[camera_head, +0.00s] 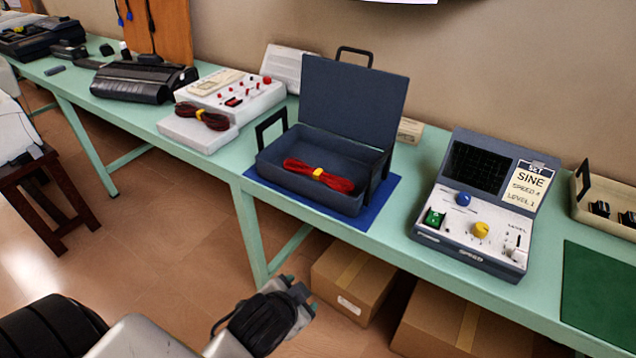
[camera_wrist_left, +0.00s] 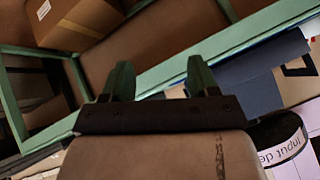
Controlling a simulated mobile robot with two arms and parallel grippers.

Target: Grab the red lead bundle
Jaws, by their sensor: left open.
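The red lead bundle (camera_head: 335,182), tied with a yellow band, lies inside an open dark blue case (camera_head: 345,85). The case stands on a blue mat (camera_head: 383,190) on the green table, lid up at the back. A darker brownish-red bundle (camera_head: 203,117) lies on a white instrument to the left. My left gripper (camera_head: 301,295) is open and empty, in front of the table and below its top, apart from the case. Its two green fingers show spread in the left wrist view (camera_wrist_left: 160,78); no bundle is visible there. My right gripper is not in view.
The green table's front edge (camera_head: 330,234) lies between my left gripper and the case. A blue instrument (camera_head: 480,205) with knobs stands right of the case. Cardboard boxes (camera_head: 352,278) sit under the table. A dark wooden stool (camera_head: 45,190) stands at left.

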